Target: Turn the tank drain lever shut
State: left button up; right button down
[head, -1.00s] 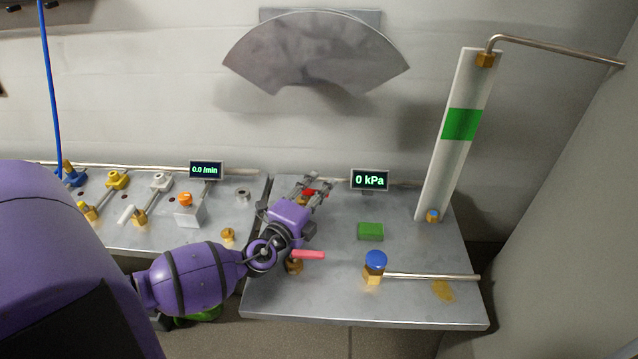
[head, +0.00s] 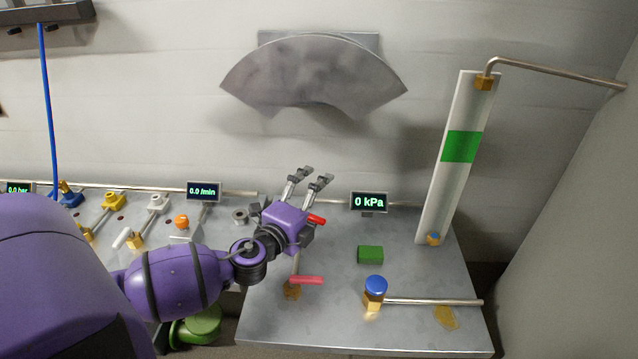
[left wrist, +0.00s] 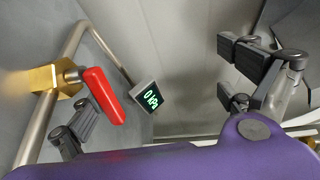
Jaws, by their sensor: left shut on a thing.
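My left gripper (head: 306,178) is above the right-hand bench, its two fingers spread apart with nothing visible between them. A red lever (head: 316,219) shows beside its palm in the head view. In the left wrist view a red lever (left wrist: 102,95) sits on a brass valve body (left wrist: 57,78) on a pipe, close to one finger; I cannot tell if they touch. A pinkish-red handle (head: 306,280) by a brass fitting (head: 292,291) lies nearer on the bench. I cannot tell which is the tank drain lever. My right gripper is not in view.
A 0 kPa display (head: 369,202) stands at the bench back. A green block (head: 370,254), a blue-topped brass valve (head: 375,288) with a pipe, and a white panel with a green band (head: 461,146) are to the right. Several valves crowd the left bench.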

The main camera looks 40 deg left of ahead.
pick_arm(q)
jog(key=shift+s+r, duration=0.25)
jog(key=shift+r, duration=0.35)
jog(key=shift+s+r, duration=0.2)
jog(key=shift+r, duration=0.4)
jog(key=shift+s+a+f, duration=0.1)
jog(key=shift+s+a, duration=0.1)
jog(key=shift+s, duration=0.6)
jog(key=shift+s+a+f, duration=0.1)
jog(key=shift+s+a, duration=0.15)
jog(key=shift+s, duration=0.6)
jog(key=shift+s+a, duration=0.2)
jog(key=shift+s, duration=0.6)
jog(key=shift+c, duration=0.7)
jog(key=shift+s+r, duration=0.1)
jog(key=shift+s, duration=0.95)
jog(key=c, duration=1)
jog(key=shift+s+a+f, duration=0.15)
jog(key=shift+s, duration=0.25)
jog(key=shift+s+a+f, duration=0.1)
jog(key=shift+s+f, duration=0.05)
jog(key=shift+s, duration=0.25)
jog(key=shift+f, duration=0.1)
